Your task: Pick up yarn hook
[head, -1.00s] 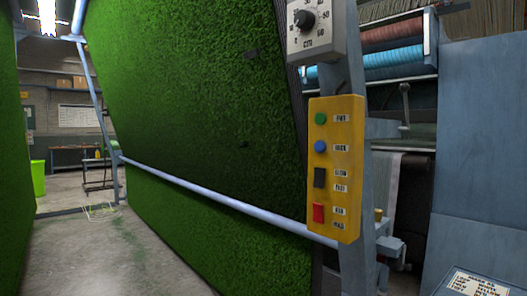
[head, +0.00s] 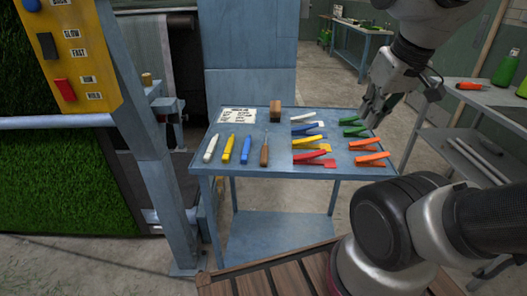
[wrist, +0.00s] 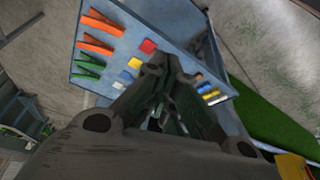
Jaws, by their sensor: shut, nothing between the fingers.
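A slim tool with a brown handle and thin metal shaft (head: 265,150), which looks like the yarn hook, lies on the blue table (head: 350,179). It is rightmost in a row with white (head: 211,148), yellow (head: 228,149) and blue (head: 246,149) handled tools. My gripper (head: 371,118) is shut and empty at the table's right end, to the right of the hook and apart from it. In the wrist view my gripper (wrist: 164,65) points over the table, and its fingers cover part of the tabletop. I cannot make out the hook there.
Several coloured clips, such as an orange one (head: 367,145) and a red one (head: 314,163), lie on the table's right half. A brown block (head: 275,111) and a printed card (head: 237,115) are at the back. A blue post (head: 148,170) stands left of the table.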

